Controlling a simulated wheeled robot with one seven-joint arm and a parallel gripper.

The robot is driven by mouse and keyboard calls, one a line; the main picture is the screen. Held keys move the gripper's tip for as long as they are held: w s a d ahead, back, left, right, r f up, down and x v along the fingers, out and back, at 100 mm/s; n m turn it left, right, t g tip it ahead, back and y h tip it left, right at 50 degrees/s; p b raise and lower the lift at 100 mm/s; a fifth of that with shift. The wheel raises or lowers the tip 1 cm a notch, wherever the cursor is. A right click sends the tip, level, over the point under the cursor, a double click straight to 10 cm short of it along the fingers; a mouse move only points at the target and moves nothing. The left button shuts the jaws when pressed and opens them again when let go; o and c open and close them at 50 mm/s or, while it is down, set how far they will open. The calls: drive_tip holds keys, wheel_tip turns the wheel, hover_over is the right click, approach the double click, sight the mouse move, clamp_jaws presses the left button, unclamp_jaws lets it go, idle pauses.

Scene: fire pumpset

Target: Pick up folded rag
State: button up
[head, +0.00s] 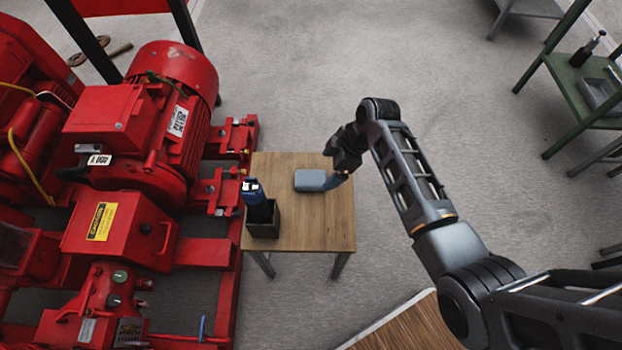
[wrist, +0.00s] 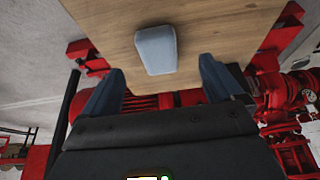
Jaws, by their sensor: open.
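The folded rag (head: 311,180) is a small grey-blue rounded block. It lies flat on a small wooden table (head: 313,228) in the head view, toward the table's far right part. In the wrist view the rag (wrist: 156,50) lies on the bare wood, ahead of the two fingers and between their lines. My gripper (head: 338,181) is at the table's right edge, close to the rag's right end. In the wrist view my gripper (wrist: 160,85) is open with its fingers wide apart and nothing between them. The far finger is partly hidden in the head view.
A dark open box (head: 264,226) with a blue-topped bottle (head: 254,196) stands at the table's left front. The red pumpset (head: 135,140) stands close along the table's left side. Green shelving (head: 583,95) is at the right. The floor behind the table is clear.

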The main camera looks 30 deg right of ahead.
sight(320, 177)
drive_tip(key=x, duration=0.6)
drive_tip(key=shift+w+d+f+b, duration=0.1)
drive_tip(key=shift+w+f+b, duration=0.15)
drive_tip(key=shift+f+b, duration=0.15)
drive_tip(key=c, duration=0.9)
